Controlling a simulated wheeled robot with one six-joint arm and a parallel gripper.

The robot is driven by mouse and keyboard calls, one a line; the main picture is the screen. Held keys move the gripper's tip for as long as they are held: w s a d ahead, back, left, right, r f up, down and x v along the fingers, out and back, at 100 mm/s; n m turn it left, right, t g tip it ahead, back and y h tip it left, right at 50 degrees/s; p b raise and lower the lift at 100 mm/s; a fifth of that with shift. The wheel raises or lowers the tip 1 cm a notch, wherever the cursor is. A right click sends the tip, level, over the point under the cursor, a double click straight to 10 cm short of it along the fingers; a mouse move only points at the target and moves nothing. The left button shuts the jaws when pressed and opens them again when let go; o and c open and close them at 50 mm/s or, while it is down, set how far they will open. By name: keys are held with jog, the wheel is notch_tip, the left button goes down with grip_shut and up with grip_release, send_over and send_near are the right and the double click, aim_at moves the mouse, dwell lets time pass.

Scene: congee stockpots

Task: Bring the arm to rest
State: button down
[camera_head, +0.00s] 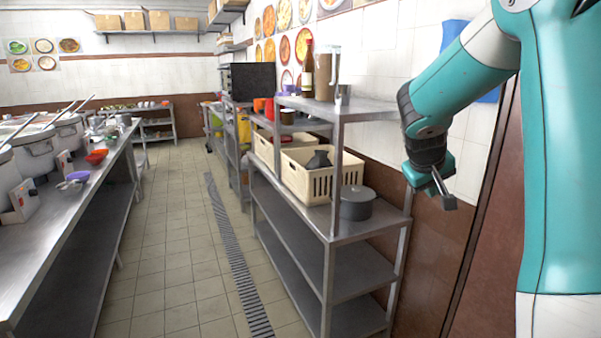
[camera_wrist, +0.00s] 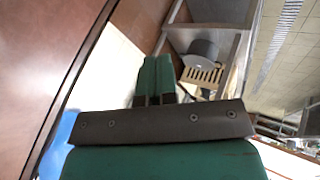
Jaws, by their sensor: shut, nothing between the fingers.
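My gripper (camera_head: 447,197) hangs at the end of my teal and white arm, in the right part of the head view. It is shut and empty, and it is in free air to the right of the metal shelf rack (camera_head: 340,235). In the wrist view my gripper fills the lower middle, with its dark plate across the front. A grey pot (camera_head: 357,203) stands on the rack's middle shelf, left of my gripper; it also shows in the wrist view (camera_wrist: 201,53).
Cream crates (camera_head: 307,185) stand on the rack. A bottle (camera_head: 307,70) and a brown jug (camera_head: 327,75) stand on its top. A counter (camera_head: 85,185) with stockpots (camera_head: 35,150) lines the left. The tiled aisle (camera_head: 165,240) is clear. A brown panel (camera_head: 480,240) is close behind my arm.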

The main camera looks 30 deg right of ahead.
jog(key=s+a+n+t+y, duration=0.1)
jog(key=s+a+n+y, duration=0.2)
jog(key=a, duration=1.1)
jog(key=a+n+y, duration=0.3)
jog(key=a+y, duration=0.1)
jog(key=a, duration=1)
jog(key=s+a+n+g+y, duration=0.3)
jog(key=s+a+n+y, duration=0.1)
jog(key=s+a, duration=0.9)
jog(key=shift+s+f+n, duration=0.15)
jog(key=shift+s+n, duration=0.35)
jog(key=shift+s, duration=0.4)
